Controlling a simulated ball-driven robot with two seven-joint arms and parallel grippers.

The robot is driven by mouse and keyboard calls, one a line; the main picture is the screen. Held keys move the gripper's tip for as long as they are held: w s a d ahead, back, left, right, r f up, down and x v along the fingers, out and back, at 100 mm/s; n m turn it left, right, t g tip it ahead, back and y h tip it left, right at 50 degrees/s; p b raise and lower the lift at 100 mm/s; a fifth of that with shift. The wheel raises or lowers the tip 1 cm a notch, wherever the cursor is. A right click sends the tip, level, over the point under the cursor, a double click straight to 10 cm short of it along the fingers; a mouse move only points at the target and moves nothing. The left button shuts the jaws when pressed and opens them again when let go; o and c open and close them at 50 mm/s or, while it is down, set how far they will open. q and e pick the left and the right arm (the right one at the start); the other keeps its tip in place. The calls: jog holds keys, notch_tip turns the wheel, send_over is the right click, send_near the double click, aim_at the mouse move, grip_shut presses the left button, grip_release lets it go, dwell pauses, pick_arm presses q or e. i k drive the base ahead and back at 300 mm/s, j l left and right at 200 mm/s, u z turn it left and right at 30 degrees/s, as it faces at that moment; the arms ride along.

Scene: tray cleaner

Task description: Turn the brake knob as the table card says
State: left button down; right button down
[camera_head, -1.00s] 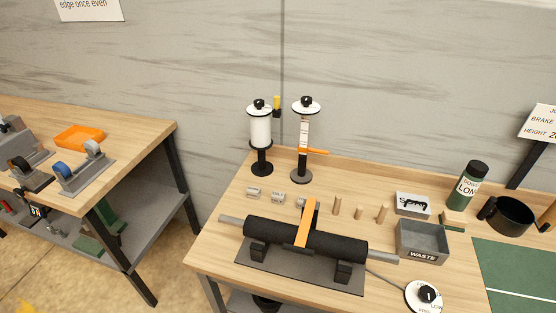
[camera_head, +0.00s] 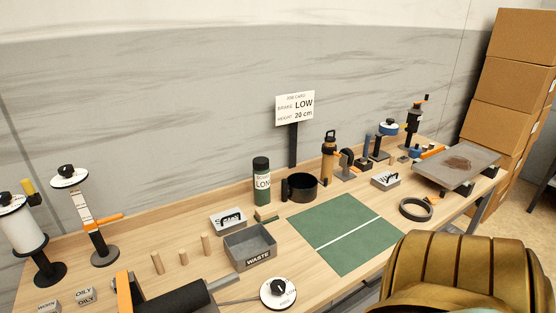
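The brake knob (camera_head: 278,288) is a black knob on a round white dial at the front of the table, right of the black roller (camera_head: 180,300). The dial has small lettering around it, too small to read surely, and I cannot tell which mark the knob points at. A cable runs from the roller side to the dial. Neither of my grippers shows in the head view.
A grey WASTE bin (camera_head: 250,250) stands just behind the dial. A green mat (camera_head: 346,236) with a white line lies to its right. A large gold ribbed form, perhaps my own arm, fills the lower right. Cardboard boxes (camera_head: 513,85) are stacked beyond the table's right end.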

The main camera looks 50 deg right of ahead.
aim_at(277, 287)
jog(key=z, duration=1.7)
